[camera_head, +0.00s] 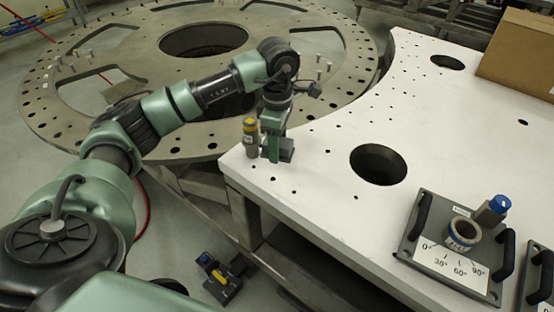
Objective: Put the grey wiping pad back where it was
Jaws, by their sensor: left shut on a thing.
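My left gripper (274,150) reaches down to the near left corner of the white table (325,180). It is shut on the grey wiping pad (286,151), a small dark grey block at its fingertips. The pad is at or just above the white surface; I cannot tell if it touches. The fingers hide part of the pad. My right gripper is not in view.
A small yellow-topped cylinder (250,139) stands close left of my left gripper. A dial plate (450,275) with black handles and a blue knob sits at the right. The table has a large hole (378,165). A cardboard box (520,55) stands at the back right.

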